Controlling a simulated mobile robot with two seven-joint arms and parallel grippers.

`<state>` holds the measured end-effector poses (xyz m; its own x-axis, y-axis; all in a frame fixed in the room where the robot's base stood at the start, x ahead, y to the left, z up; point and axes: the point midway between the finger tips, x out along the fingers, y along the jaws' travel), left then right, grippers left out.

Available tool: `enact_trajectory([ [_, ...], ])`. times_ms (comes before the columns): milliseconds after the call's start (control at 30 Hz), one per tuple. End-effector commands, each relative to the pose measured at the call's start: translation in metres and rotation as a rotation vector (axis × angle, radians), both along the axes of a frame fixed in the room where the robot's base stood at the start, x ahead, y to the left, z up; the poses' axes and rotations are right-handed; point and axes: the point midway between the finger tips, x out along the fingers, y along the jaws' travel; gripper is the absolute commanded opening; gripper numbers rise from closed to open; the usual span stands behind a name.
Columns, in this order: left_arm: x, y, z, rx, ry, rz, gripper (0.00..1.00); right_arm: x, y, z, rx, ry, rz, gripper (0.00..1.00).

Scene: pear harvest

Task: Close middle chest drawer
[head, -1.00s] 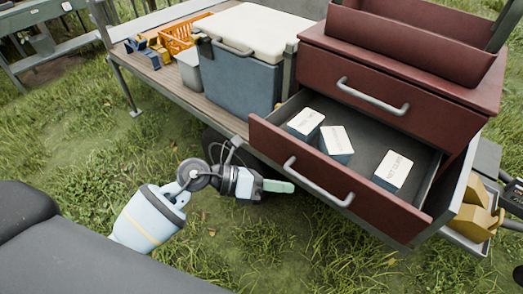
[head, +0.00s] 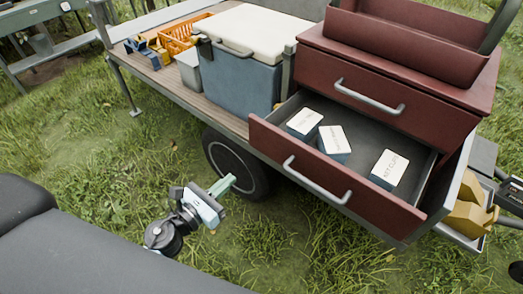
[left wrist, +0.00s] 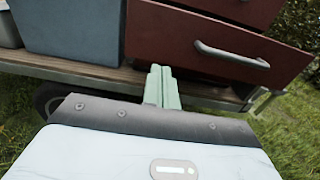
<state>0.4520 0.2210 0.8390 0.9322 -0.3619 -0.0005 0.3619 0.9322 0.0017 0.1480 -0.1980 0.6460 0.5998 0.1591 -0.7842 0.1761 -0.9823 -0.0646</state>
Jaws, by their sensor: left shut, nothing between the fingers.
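The red chest (head: 420,115) stands on the cart. Its middle drawer (head: 330,185) is pulled far out, with a long grey handle (head: 317,180) on its front. Three labelled blue-and-white boxes (head: 334,142) lie inside it. The drawer above it is shut. My left gripper (head: 229,181) is shut and empty, in front of and to the left of the drawer front, apart from it. In the left wrist view the fingertips (left wrist: 161,72) point toward the cart edge, and a red drawer front with a handle (left wrist: 232,55) shows to the right. My right gripper is not seen.
A blue cooler with a white lid (head: 240,60) stands left of the chest on the cart bed. An orange crate (head: 183,35) and a grey bin (head: 188,70) are further left. A cart wheel (head: 235,165) is behind my left gripper. Grass lies open below the drawer.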

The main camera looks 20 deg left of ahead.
Motion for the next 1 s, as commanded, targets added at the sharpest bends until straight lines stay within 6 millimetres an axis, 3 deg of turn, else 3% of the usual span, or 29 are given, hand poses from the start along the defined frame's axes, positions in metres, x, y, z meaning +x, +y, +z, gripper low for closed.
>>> enact_trajectory([
  [233, 0.014, -0.006, 0.002, -0.002, -0.003, -0.002, 0.0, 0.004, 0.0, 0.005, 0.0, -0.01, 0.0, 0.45],
  [700, 0.092, -0.037, 0.003, -0.005, -0.004, -0.004, 0.0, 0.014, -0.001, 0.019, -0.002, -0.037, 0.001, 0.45],
  [1000, 0.125, -0.05, 0.001, -0.003, 0.0, -0.004, 0.0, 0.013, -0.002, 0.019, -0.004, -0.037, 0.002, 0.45],
])
